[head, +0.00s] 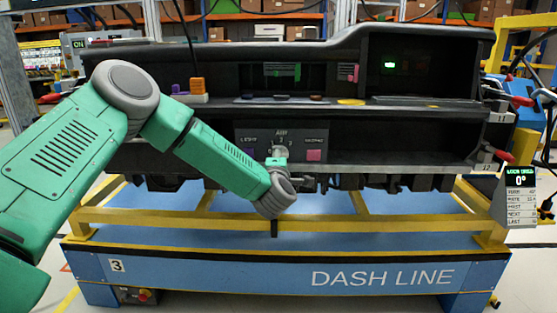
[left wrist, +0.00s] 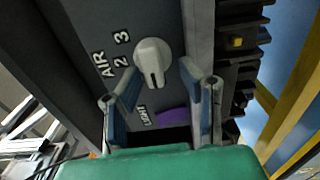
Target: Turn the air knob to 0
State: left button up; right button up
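The air knob (left wrist: 153,62) is a pale round dial on the dark panel. In the left wrist view its slot mark points down the picture, toward the purple button. The label AIR and the digits 2 and 3 show beside it; I cannot read the other digits there. My left gripper (left wrist: 147,84) is open, its two fingers spread with the knob just beyond and between their tips; I see no contact. My right gripper is not in view.
A purple light button (left wrist: 172,118) lies between my fingers' bases. In the head view a pink button (head: 314,155) sits right of the knob. The dashboard (head: 390,140) has open shelf recesses at the right. A small screen (head: 519,180) reads 0° at far right.

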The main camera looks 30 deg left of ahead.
pick_arm(q)
jog(key=v, duration=1.2)
jog(key=shift+a, duration=0.1)
